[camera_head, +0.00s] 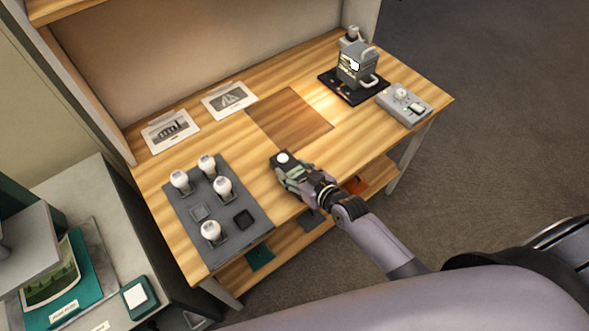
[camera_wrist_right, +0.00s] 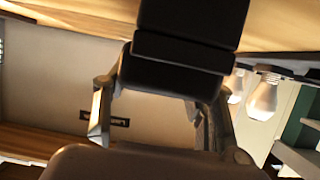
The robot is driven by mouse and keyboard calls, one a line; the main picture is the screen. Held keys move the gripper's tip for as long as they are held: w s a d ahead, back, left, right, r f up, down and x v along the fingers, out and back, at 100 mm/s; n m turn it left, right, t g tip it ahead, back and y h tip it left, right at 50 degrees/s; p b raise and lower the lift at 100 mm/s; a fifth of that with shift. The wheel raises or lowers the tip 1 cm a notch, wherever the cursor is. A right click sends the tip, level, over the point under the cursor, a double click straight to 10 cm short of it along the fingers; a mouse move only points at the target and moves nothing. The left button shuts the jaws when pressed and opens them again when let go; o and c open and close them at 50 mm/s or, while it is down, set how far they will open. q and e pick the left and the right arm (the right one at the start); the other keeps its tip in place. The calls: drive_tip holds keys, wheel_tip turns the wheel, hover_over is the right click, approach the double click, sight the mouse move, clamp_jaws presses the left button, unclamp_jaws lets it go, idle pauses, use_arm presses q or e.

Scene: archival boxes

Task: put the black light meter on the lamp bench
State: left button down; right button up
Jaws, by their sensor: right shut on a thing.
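The black light meter (camera_head: 281,159), with a white dome on top, is in my right gripper (camera_head: 291,176). In the right wrist view the meter is a dark block (camera_wrist_right: 185,50) between the two fingers of the right gripper (camera_wrist_right: 158,105). The lamp bench (camera_head: 350,128) is the wooden table in the head view. The meter is over the bench's front middle; I cannot tell if it touches the top. My left gripper is not in view.
A grey tray with several white bulbs (camera_head: 222,187) is left of the gripper. A brown mat (camera_head: 290,118) and two printed cards (camera_head: 230,99) lie behind it. A grey device (camera_head: 358,66) on a black base and a grey box (camera_head: 404,104) stand right. Bare wood surrounds the meter.

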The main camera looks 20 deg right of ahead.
drive_tip(key=shift+f, duration=0.2)
drive_tip(key=o, duration=1.3)
drive_tip(key=shift+c, duration=0.2)
drive_tip(key=shift+s+b, duration=0.1)
drive_tip(key=shift+b, duration=0.3)
drive_tip(key=b+v, duration=0.3)
drive_tip(key=v, duration=1.4)
drive_tip(key=shift+r, duration=0.4)
